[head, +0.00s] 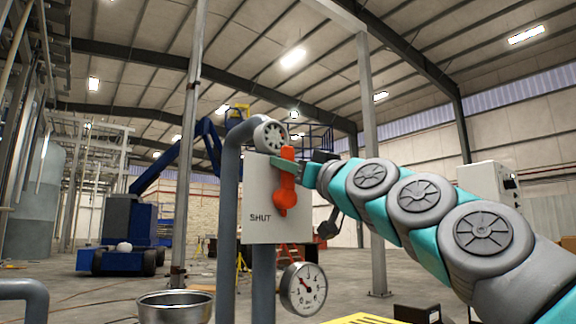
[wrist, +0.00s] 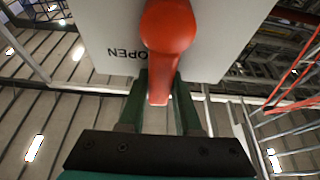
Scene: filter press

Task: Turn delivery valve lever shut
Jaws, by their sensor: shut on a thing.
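The delivery valve lever (head: 285,185) is orange-red and sits on a pale plate (head: 258,205) in the head view. It stands roughly upright, with the word SHUT on the plate to its lower left. In the wrist view the lever (wrist: 168,35) runs down between the two green fingers of my gripper (wrist: 160,88), and the word OPEN shows upside down on the plate (wrist: 115,25). My gripper (head: 303,170) reaches in from the right and is shut on the lever's upper part. The OPEN mark is not visible in the head view.
A grey pipe (head: 230,170) bends over behind the plate. A steel post (head: 370,170) rises behind my arm. A blue lift machine (head: 125,230) stands farther back.

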